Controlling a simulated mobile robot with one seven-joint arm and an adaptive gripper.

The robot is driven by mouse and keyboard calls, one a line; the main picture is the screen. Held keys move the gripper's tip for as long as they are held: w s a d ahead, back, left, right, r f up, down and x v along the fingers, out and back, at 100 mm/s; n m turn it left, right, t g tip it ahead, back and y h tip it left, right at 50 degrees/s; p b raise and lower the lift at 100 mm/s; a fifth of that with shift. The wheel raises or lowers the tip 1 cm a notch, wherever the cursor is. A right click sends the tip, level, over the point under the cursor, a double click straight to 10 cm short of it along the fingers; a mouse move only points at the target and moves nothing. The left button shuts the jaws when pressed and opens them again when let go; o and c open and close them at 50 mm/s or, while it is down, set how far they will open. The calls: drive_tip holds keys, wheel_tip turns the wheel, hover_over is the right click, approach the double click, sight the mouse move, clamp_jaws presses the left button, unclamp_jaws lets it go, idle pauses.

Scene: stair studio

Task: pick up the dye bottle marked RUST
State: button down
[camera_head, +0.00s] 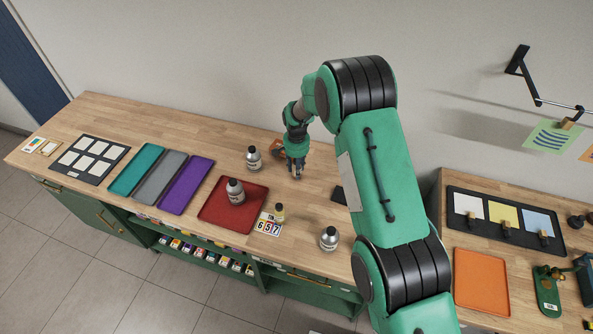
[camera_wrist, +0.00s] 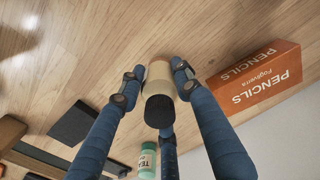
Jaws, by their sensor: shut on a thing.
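My gripper (camera_wrist: 157,78) has its fingers closed around a bottle (camera_wrist: 159,108) with a black cap and a pale cream body in the wrist view. The bottle's label is turned out of sight, so I cannot read RUST on it. I cannot tell whether its base touches the wood. In the head view my gripper (camera_head: 297,165) points down over the back of the bench, and the held bottle is mostly hidden. Other bottles with dark caps are a grey one (camera_head: 254,160) to the left and one (camera_head: 235,192) on the red tray (camera_head: 213,213); their labels are too small to read.
An orange PENCILS box (camera_wrist: 256,77) stands close beside my gripper. A teal-labelled bottle (camera_wrist: 147,162) and a dark block (camera_wrist: 74,124) are nearby. A silver bottle (camera_head: 329,240) and a small bottle (camera_head: 279,212) stand towards the bench front. The wall rises behind the bench.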

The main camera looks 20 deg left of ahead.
drive_tip(key=shift+r, duration=1.4)
drive_tip(key=s+d+r, duration=0.1)
drive_tip(key=s+d, duration=0.7)
drive_tip(key=s, duration=0.5)
drive_tip(key=shift+s+d+r+b, duration=0.2)
drive_tip(key=shift+s+b, duration=0.1)
drive_tip(key=shift+b, duration=0.05)
drive_tip(key=shift+d, duration=0.15)
